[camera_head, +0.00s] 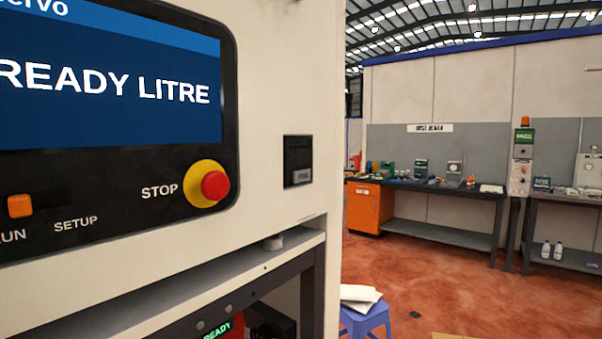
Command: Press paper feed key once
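A small dark module (297,155) is set into the cream dispenser cabinet (282,85), right of the control panel. It has a grey strip with unreadable marks near its lower edge. I cannot tell whether this is the printer, and no key marked paper feed is readable. The control panel has a blue screen (110,120) reading "READY LITRE". Neither of my grippers is in view.
A shelf opening (200,270) lies under the panel, with a green "READY" display (217,331) below. A blue stool (366,318) with white folded material (358,296) stands to its right. Workbenches (440,187) line the far wall; the reddish floor between is mostly clear.

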